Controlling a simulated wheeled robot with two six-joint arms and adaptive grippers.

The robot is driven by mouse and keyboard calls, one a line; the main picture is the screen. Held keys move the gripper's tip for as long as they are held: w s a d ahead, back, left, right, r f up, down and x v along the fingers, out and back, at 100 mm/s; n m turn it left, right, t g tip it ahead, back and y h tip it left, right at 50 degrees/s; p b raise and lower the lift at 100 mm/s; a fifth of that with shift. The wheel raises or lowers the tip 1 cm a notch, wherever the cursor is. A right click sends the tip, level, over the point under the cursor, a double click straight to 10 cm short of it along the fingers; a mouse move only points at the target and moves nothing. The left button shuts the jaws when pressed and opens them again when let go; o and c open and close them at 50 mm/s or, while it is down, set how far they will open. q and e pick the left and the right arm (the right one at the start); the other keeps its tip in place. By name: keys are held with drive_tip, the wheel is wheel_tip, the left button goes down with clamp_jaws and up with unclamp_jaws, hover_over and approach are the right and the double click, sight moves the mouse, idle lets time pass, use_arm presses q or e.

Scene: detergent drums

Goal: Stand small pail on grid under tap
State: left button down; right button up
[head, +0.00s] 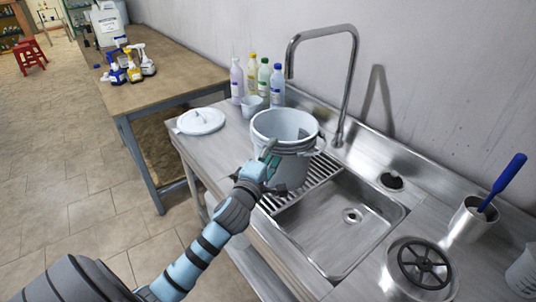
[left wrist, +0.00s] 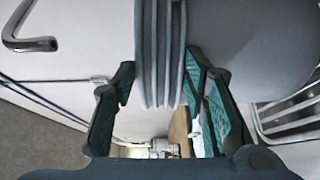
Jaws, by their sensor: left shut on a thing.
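The small pail (head: 290,160) is pale grey-blue, upright and open at the top, with ribs below its rim. My left gripper (head: 268,165) is shut on the pail's near rim wall. In the left wrist view the gripper (left wrist: 160,100) has its green fingers on both sides of the ribbed wall (left wrist: 158,60). The grid (head: 322,170) is a slatted metal rack at the left end of the sink, partly hidden by the pail. I cannot tell whether the pail's base touches it. The tap (head: 347,75) arches behind, its spout above the pail. My right gripper is not in view.
The sink basin (head: 345,220) lies open right of the grid. Several bottles (head: 264,78) and a small cup (head: 252,106) stand behind the pail at left. A white lid (head: 201,121) lies on the counter's left end. A brush holder (head: 470,218) stands at right.

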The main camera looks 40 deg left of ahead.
use_arm(q)
drive_tip(key=shift+s+d+r, duration=0.1)
drive_tip(key=shift+d+r, duration=0.1)
drive_tip(key=shift+d, duration=0.05)
drive_tip(key=shift+w+d+r, duration=0.1)
drive_tip(key=shift+w, duration=0.15)
idle(0.4)
drive_tip(key=shift+f+b, duration=0.4)
drive_tip(key=shift+f, duration=0.05)
idle(0.3)
drive_tip(key=c, duration=0.9)
unclamp_jaws()
drive_tip(key=shift+s+f, duration=0.1)
drive_tip(key=shift+s, duration=0.25)
drive_tip(key=v, duration=1.1)
drive_tip(key=shift+s, duration=0.2)
